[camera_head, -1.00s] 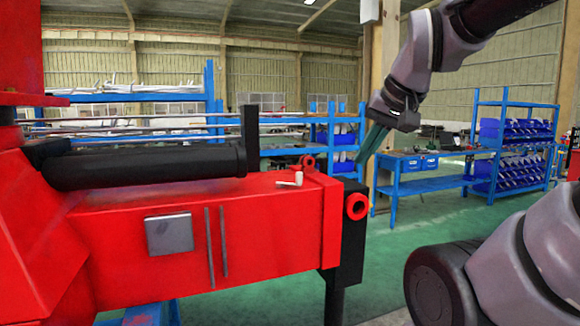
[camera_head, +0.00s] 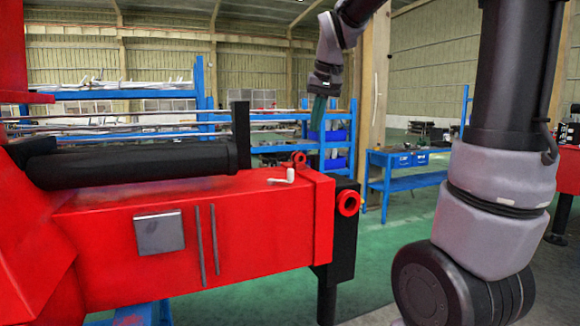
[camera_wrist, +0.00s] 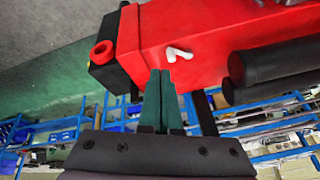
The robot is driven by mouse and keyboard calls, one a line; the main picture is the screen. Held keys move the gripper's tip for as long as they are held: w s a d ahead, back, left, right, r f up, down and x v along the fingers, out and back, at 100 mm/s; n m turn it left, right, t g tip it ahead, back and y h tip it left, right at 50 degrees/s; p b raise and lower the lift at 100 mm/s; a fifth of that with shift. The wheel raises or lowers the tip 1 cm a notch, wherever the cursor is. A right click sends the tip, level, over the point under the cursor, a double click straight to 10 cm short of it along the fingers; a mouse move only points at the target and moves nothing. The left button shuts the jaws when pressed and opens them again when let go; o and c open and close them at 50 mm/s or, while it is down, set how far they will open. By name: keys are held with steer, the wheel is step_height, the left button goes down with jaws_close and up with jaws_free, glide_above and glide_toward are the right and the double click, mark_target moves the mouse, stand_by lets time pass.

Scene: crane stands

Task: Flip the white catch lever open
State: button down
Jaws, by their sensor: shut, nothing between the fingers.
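The white catch lever (camera_head: 283,177) is a small bent handle on top of the red crane beam (camera_head: 110,248), near the beam's right end. It also shows in the wrist view (camera_wrist: 179,53), on the red surface just beyond the fingertips. My gripper (camera_head: 318,118) hangs in the air above and to the right of the lever, pointing down, apart from it. In the wrist view my gripper (camera_wrist: 160,75) has its green fingers together, with nothing between them.
A red lug (camera_head: 299,158) stands beside the lever. A black cylinder (camera_head: 140,165) and a black upright post (camera_head: 241,135) are to its left. A black end block with a red ring (camera_head: 348,203) is at the beam's right end. Blue shelves (camera_head: 335,130) stand behind.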

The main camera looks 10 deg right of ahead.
steer(key=w+a+f, duration=0.2)
steer(key=w, duration=0.5)
steer(key=w+a+f+n+g+h, duration=0.1)
steer(key=w+a+f, duration=0.1)
steer(key=w, duration=0.5)
steer(key=shift+w+f, duration=0.2)
steer(key=shift+f, duration=0.35)
steer(key=x, duration=0.9)
steer(key=shift+d+f, duration=0.1)
steer(key=shift+f, duration=0.15)
steer(key=shift+s+f, duration=0.25)
steer(key=shift+s, duration=1.7)
